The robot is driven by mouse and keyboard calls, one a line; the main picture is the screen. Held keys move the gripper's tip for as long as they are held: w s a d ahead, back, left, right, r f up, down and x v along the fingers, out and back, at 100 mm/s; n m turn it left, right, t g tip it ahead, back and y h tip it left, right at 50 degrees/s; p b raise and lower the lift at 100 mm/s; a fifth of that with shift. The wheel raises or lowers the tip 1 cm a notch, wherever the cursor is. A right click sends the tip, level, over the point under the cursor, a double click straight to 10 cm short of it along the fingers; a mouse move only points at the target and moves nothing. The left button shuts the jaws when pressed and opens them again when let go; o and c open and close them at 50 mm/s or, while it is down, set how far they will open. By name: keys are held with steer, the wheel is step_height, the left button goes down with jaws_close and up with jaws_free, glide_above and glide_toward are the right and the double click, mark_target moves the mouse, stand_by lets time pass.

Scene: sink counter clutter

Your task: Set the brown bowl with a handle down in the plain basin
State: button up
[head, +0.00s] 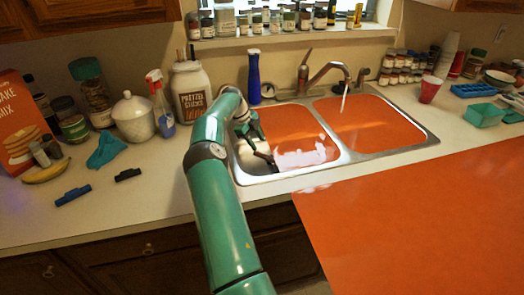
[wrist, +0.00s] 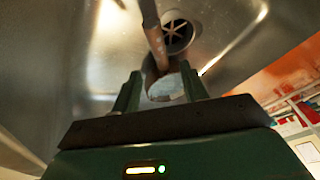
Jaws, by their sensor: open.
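The brown bowl with a handle (wrist: 152,35) is in the steel left basin, close to the drain. In the wrist view its brown handle runs up past the drain, and a pale rounded part with a brown edge shows between my fingers; the rest of the bowl is hidden. In the head view only a small dark brown piece (head: 265,158) shows. My gripper (wrist: 161,75) is open, with one finger on each side of the bowl part; I cannot tell whether they touch it. It also shows low in the left basin (head: 240,170) in the head view.
The right basin (head: 405,143) looks orange inside, under the faucet (head: 330,70). A blue bottle (head: 254,78) stands behind the left basin. A spray bottle (head: 160,105), jars and a teal cloth (head: 106,150) are at left. An orange surface (head: 420,220) covers the right front.

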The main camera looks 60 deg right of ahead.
steer(key=w+a+r+n+t, duration=0.2)
steer(key=a+r+n, duration=0.1)
steer(key=a+r, duration=0.4)
steer(key=w+a+r+n+t, duration=0.2)
steer(key=a+r+n, duration=0.15)
steer(key=r, duration=0.55)
steer(key=a+r+n+t+y, duration=0.1)
steer(key=a+r+n, duration=0.35)
steer(key=a, duration=0.55)
steer(key=a+r+n+t+y, duration=0.1)
steer(key=a+r+n+t, duration=0.3)
steer(key=a, duration=0.6)
steer(key=s+a+r+n, duration=0.1)
steer(key=s+a+n, duration=0.1)
steer(key=a+n, duration=0.5)
steer(key=s+a+r+n, duration=0.1)
steer(key=s+a+n, duration=0.2)
steer(key=a, duration=0.8)
steer(key=s+a+f+n+t, duration=0.1)
steer(key=s+a+f+n, duration=0.2)
steer(key=s+a+n, duration=0.8)
steer(key=a, duration=0.3)
steer(key=shift+f+n, duration=0.2)
steer(key=shift+n, duration=0.1)
steer(key=shift+a, duration=0.1)
